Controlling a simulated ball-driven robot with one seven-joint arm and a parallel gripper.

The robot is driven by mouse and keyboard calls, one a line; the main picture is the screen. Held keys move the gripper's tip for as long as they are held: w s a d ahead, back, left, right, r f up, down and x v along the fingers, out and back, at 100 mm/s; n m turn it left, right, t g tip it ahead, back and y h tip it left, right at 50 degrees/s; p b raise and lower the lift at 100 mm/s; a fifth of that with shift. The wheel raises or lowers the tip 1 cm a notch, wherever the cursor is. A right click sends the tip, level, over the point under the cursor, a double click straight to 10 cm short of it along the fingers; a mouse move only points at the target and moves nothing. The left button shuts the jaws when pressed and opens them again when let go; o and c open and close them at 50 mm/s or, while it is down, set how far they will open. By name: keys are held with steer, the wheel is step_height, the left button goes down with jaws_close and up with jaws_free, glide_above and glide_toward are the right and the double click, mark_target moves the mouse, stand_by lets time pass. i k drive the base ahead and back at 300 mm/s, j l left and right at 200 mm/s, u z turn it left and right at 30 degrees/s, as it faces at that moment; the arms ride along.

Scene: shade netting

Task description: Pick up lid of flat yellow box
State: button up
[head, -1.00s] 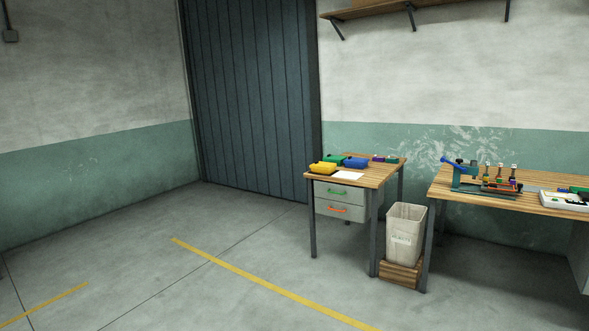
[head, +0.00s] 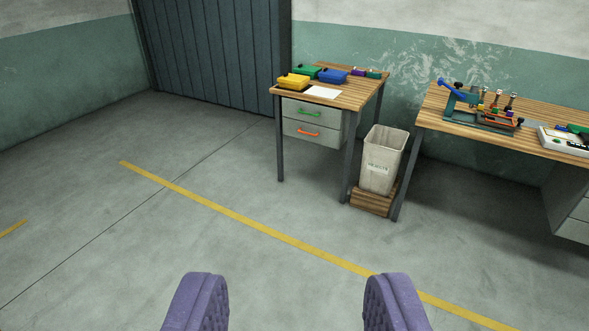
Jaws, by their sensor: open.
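The flat yellow box (head: 293,82) sits at the front left of the small wooden-topped table (head: 355,97). It looks closed, but at this distance I cannot tell its lid from its body. My gripper (head: 295,305) shows at the bottom of the view as two purple padded fingers, wide apart. Nothing is between them but floor. My gripper is well short of the table and far from the yellow box.
Beside the yellow box are a green box (head: 307,71), a blue box (head: 333,76) and a white sheet (head: 323,92). A bin (head: 381,165) on a wooden crate (head: 372,199) stands right of the table. A longer bench (head: 500,121) holds a fixture. Floor ahead is clear.

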mark_target(299, 80)
steer(key=i, duration=4.05)
steer(key=i+u, duration=0.1)
steer(key=i, duration=0.8)
steer(key=i+l+u, duration=0.1)
steer(key=i, duration=0.75)
steer(key=i+l, duration=0.15)
steer(key=i, duration=0.7)
